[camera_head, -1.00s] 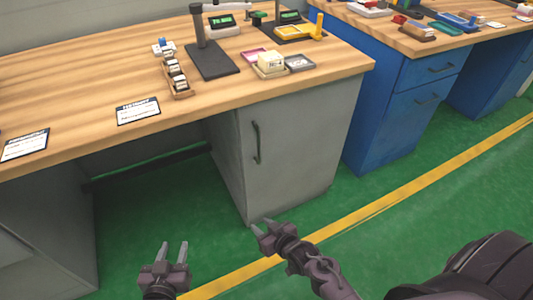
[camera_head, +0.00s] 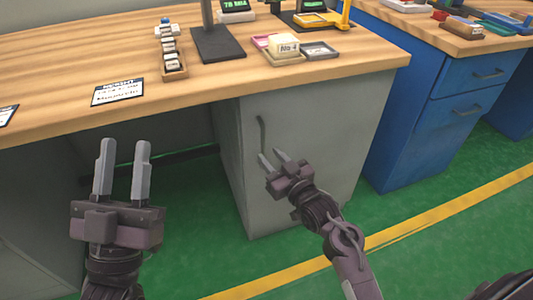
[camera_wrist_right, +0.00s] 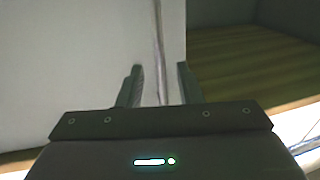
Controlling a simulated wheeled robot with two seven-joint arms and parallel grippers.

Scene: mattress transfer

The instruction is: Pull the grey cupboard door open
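The grey cupboard door (camera_head: 320,135) is the front of the grey cabinet under the wooden bench and looks closed. Its dark vertical handle (camera_head: 261,132) is near the door's left edge; its lower end is close to my right gripper's fingertips. My right gripper (camera_head: 270,157) is open in front of the door, just below the handle. In the right wrist view its fingers (camera_wrist_right: 161,78) are apart, with a thin vertical line between them; I cannot tell whether this is the handle or the door's edge. My left gripper (camera_head: 124,143) is open and empty before the bench's left part.
The wooden bench top (camera_head: 60,70) overhangs the cabinet and carries labels, a stand and small trays. A blue drawer cabinet (camera_head: 430,115) stands to the right. The green floor (camera_head: 415,205) in front is clear, with a yellow line (camera_head: 430,222).

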